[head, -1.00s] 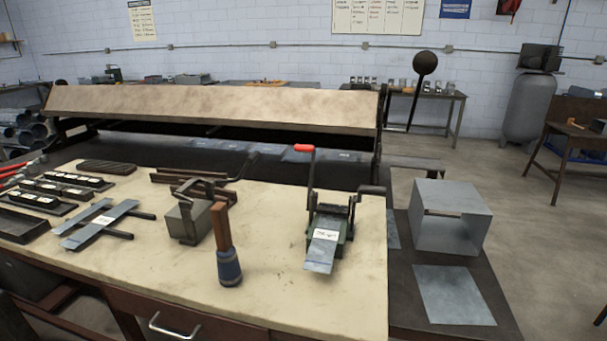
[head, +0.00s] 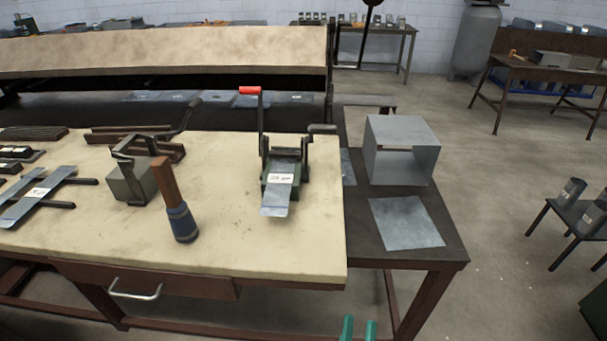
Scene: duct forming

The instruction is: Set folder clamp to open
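A small green bench folder (head: 286,170) stands on the right part of the pale worktop in the head view. Its lever with a red grip (head: 250,91) stands upright on the left side. A dark crank handle (head: 322,129) sticks out to the right. A grey metal strip with a white label (head: 275,205) lies in its front and sticks out toward me. I cannot tell the clamp's state from here. The rest of the gripper is out of frame.
A dark side table (head: 450,247) holds an open metal box (head: 401,150) and a flat sheet (head: 406,222). A large brake (head: 160,50) stands behind. Floor at right is largely open.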

